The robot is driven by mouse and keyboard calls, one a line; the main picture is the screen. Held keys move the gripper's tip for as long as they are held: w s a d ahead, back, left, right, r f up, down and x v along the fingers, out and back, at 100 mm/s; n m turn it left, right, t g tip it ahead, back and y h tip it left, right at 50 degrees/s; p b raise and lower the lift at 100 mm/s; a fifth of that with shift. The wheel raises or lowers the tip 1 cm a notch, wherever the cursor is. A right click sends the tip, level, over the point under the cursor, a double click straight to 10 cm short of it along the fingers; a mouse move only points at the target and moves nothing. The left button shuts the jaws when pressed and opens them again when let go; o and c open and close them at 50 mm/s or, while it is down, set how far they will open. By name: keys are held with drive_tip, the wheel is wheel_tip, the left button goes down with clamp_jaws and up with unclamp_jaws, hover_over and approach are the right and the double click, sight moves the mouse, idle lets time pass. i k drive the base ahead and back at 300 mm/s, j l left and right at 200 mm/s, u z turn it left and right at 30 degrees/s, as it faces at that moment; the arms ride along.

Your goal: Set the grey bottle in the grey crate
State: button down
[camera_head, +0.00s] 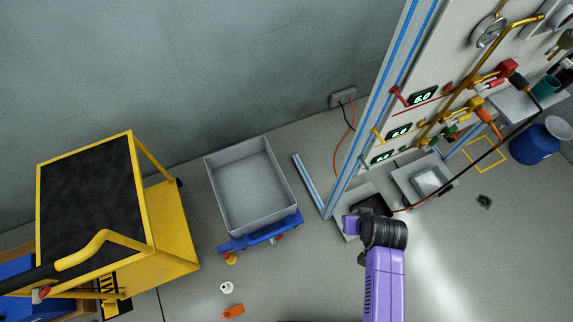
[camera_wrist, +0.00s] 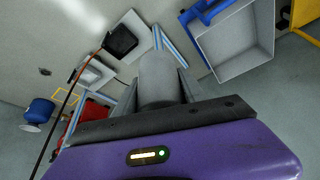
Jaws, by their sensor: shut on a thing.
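The grey bottle (camera_wrist: 158,76) is between the two dark fingers of my gripper (camera_wrist: 160,92) in the wrist view. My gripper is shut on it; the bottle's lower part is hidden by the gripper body. The grey crate (camera_head: 252,184) is an open, empty-looking box on a blue wheeled dolly in the middle of the head view. It also shows at the upper right of the wrist view (camera_wrist: 238,42), apart from the bottle. In the head view my purple and black arm is to the right of the crate, and the bottle cannot be made out.
A yellow cart (camera_head: 165,235) with a black top stands left of the crate. A gauge panel (camera_head: 440,70) rises at the right, with a smaller grey tray (camera_head: 405,183) at its foot. A white roll (camera_head: 227,288) and an orange item (camera_head: 233,311) lie on the floor.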

sight(252, 191)
drive_tip(key=i+j+u, duration=0.1)
drive_tip(key=i+u, duration=0.3)
drive_tip(key=i, duration=0.25)
drive_tip(key=i+u, duration=0.45)
drive_tip(key=i, duration=0.15)
